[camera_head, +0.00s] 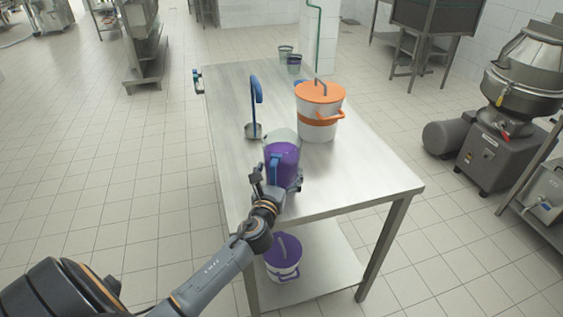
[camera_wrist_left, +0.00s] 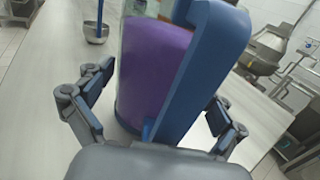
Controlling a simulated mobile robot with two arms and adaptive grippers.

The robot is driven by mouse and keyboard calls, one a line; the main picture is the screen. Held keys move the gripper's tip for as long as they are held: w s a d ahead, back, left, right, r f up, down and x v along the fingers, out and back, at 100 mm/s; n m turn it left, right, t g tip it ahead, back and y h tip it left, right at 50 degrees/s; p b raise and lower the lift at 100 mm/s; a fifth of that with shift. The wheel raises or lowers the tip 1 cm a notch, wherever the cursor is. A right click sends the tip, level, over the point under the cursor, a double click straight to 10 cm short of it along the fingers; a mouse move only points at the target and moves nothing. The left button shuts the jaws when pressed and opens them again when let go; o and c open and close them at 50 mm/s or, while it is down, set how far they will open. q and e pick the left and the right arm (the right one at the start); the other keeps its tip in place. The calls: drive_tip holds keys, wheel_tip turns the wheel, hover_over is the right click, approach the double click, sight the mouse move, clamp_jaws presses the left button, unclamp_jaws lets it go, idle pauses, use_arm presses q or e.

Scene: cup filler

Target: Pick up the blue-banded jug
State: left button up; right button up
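A see-through jug (camera_head: 283,147) with purple contents and a blue handle stands upright at the near end of the steel table (camera_head: 365,184). In the left wrist view its purple body (camera_wrist_left: 153,70) and thick blue handle (camera_wrist_left: 207,62) fill the middle. My left gripper (camera_head: 277,184) is at the near side of the jug. In the left wrist view its fingers (camera_wrist_left: 158,100) are spread, one on each side of the handle. I cannot tell whether either finger touches it. My right gripper is out of view.
A ladle with a blue handle (camera_head: 257,90) stands behind the jug. A white bucket with an orange lid (camera_head: 319,92) is behind right, and two cups (camera_head: 294,64) are at the far end. A purple-lidded bucket (camera_head: 283,258) is on the lower shelf.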

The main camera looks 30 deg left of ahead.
use_arm(q)
drive_tip(key=c, duration=1.1)
drive_tip(key=shift+w+r, duration=0.1)
drive_tip(key=shift+r, duration=0.05)
drive_tip(key=shift+c, duration=0.3)
drive_tip(key=shift+r, duration=0.1)
